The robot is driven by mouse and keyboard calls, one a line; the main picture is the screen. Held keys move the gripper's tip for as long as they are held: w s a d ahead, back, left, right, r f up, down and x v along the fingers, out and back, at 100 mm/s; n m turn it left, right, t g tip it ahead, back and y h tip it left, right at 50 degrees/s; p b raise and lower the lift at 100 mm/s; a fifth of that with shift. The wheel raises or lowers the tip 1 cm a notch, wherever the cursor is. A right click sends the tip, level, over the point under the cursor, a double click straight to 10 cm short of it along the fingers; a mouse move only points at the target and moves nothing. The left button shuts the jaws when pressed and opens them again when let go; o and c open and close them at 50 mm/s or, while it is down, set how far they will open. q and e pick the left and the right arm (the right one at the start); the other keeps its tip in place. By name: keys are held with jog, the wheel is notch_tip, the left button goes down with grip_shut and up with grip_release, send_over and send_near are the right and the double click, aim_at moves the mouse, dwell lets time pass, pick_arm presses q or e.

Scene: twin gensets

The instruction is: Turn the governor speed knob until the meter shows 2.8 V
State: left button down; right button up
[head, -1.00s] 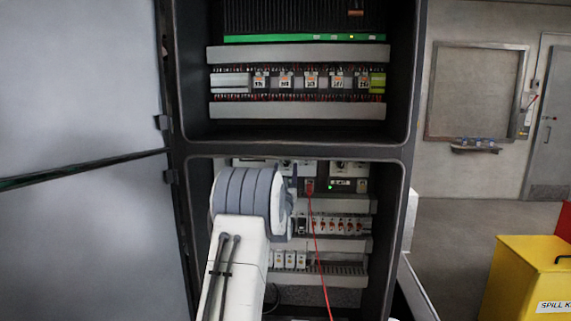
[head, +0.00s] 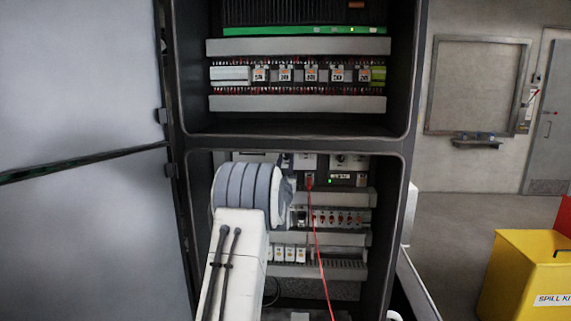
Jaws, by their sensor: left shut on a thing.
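My left arm reaches into the lower bay of the open cabinet, and its thick grey wrist covers the left part of the device row. My left gripper (head: 289,172) is at the far side of that wrist, mostly hidden, and is shut on the governor speed knob. The knob itself is hidden behind the wrist. A red lead (head: 314,230) hangs from a red plug (head: 309,181) just right of the gripper. No meter reading can be made out. My right gripper is not in view.
A control module (head: 341,179) with a green light sits right of the red plug. Breakers (head: 339,217) and terminals fill the rows below. The cabinet's right frame (head: 392,235) borders the bay. A yellow spill-kit bin (head: 515,270) stands at right.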

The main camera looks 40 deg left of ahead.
pick_arm(q)
jog(key=shift+f+m+h+b, duration=0.15)
jog(key=shift+m+h+b, duration=0.25)
jog(key=shift+m+b, duration=0.3)
jog(key=m+t+h+b, duration=0.1)
jog(key=m+h+b, duration=0.1)
jog(key=m, duration=0.3)
jog(key=shift+s+a+b, duration=0.15)
jog(key=shift+b, duration=0.65)
jog(key=m+h+b, duration=0.1)
jog(key=m+h, duration=0.1)
jog(key=m, duration=0.1)
jog(key=shift+m, duration=0.4)
jog(key=m+h, duration=0.1)
jog(key=m, duration=0.2)
jog(key=shift+a+r+h+b, duration=0.1)
jog(key=shift+r+h+b, duration=0.2)
jog(key=shift+h, duration=0.1)
jog(key=shift+r+m+g+h+p, duration=0.1)
jog(key=shift+m+g+h+p, duration=0.25)
jog(key=shift+m, duration=0.8)
jog(key=shift+m+g+h+p, duration=0.15)
jog(key=shift+m+h, duration=0.3)
jog(key=shift+m, duration=0.7)
jog(key=c, duration=0.7)
grip_release()
